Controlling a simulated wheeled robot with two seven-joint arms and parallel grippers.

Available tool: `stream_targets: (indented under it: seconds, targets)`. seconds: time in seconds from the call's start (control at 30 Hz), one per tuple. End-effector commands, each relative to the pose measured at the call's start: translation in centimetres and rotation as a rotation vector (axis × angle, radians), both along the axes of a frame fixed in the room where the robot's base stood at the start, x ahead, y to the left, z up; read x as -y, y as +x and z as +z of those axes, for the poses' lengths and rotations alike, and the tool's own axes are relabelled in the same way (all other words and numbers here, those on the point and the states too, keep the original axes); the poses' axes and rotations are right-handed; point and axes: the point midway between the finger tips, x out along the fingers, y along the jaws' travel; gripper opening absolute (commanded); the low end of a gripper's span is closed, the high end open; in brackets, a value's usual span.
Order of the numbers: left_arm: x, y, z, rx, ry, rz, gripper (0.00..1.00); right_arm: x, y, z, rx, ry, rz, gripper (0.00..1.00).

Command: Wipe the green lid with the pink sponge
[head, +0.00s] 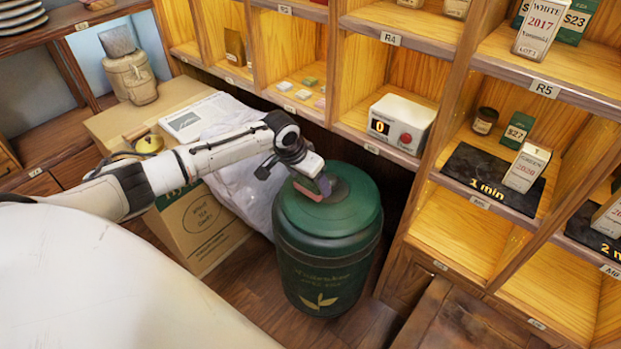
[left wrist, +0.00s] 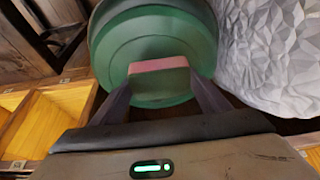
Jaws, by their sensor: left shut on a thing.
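The green lid (head: 312,222) sits on a dark green canister (head: 325,270) with a leaf emblem, standing on the floor. My left gripper (head: 316,186) is over the lid and shut on the pink sponge (head: 304,191). The sponge appears to be at the lid's top surface; I cannot tell how firmly it touches. My right gripper is not in view.
A cardboard box (head: 200,228) and a crumpled white sheet (head: 245,195) stand close left of the canister. Wooden shelving (head: 430,180) rises behind and to the right, holding a white box with a red button (head: 400,124). Floor is bare in front.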

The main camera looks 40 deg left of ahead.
Motion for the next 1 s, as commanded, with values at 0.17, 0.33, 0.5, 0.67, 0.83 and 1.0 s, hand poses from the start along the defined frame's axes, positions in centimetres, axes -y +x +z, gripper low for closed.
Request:
stream_targets:
  seconds: [0.17, 0.33, 0.5, 0.67, 0.83, 1.0]
  targets:
    - [0.0, 0.0, 2.2, 0.0, 0.0, 0.0, 0.51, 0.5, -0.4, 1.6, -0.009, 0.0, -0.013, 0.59]
    - [-0.1, 0.0, 3.4, 0.0, 0.001, 0.0, 0.51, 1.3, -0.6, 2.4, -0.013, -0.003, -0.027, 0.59]
    - [-0.1, 0.0, 3.6, 0.0, 0.001, 0.0, 0.51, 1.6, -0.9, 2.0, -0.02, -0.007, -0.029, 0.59]
    - [-0.1, 0.0, 3.5, 0.0, 0.001, 0.0, 0.51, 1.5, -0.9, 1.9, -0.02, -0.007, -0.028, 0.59]
    - [-0.1, 0.0, 3.5, 0.0, 0.001, 0.0, 0.51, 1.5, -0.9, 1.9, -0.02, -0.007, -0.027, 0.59]
    - [0.1, -0.2, 3.4, 0.0, 0.0, -0.001, 0.51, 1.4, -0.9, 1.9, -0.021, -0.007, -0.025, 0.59]
